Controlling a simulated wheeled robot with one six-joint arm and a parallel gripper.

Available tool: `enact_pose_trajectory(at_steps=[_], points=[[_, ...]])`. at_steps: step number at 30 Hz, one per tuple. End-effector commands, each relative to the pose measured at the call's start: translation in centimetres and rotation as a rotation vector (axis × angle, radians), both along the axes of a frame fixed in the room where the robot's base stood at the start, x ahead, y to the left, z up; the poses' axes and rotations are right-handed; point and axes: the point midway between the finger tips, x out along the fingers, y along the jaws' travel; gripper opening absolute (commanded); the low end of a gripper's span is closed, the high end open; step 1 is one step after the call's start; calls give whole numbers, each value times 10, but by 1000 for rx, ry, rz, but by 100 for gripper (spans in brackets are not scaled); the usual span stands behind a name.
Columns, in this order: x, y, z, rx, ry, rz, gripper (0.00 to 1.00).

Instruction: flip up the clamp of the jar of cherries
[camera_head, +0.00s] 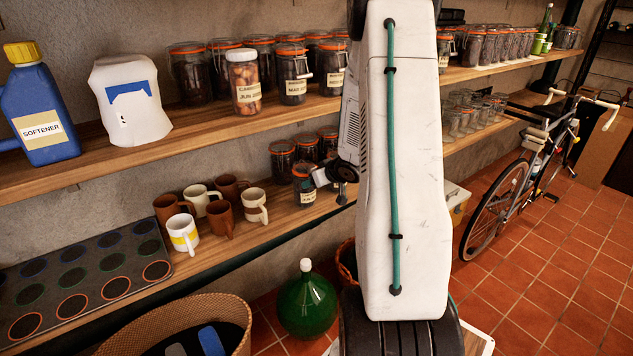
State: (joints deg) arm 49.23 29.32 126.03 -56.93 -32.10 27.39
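My gripper (328,176) is at the lower shelf, partly hidden behind my white arm link. Its dark tip is right beside a small glass jar (305,191) with an orange seal and a pale label, at that jar's upper right. I cannot tell whether they touch, or whether the fingers are open or shut. This jar's clamp is hidden or too small to make out. Its label is too small to read fully, so I cannot confirm that it is the jar of cherries.
More jars (282,160) stand close behind it. Several mugs (220,217) stand to the left on the lower shelf (290,222). The upper shelf (200,132) overhead holds labelled jars (246,92) and a blue softener bottle (45,105). A green demijohn (306,305) is below.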

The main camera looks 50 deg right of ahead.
Motion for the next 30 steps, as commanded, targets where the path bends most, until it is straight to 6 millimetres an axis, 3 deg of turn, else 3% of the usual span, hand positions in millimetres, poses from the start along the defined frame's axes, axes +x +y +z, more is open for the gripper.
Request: enact_pose_trajectory(at_steps=[12, 30], points=[[-46, 11, 41, -2, -1, 0, 67], [-50, 12, 44, -1, 0, 1, 67]])
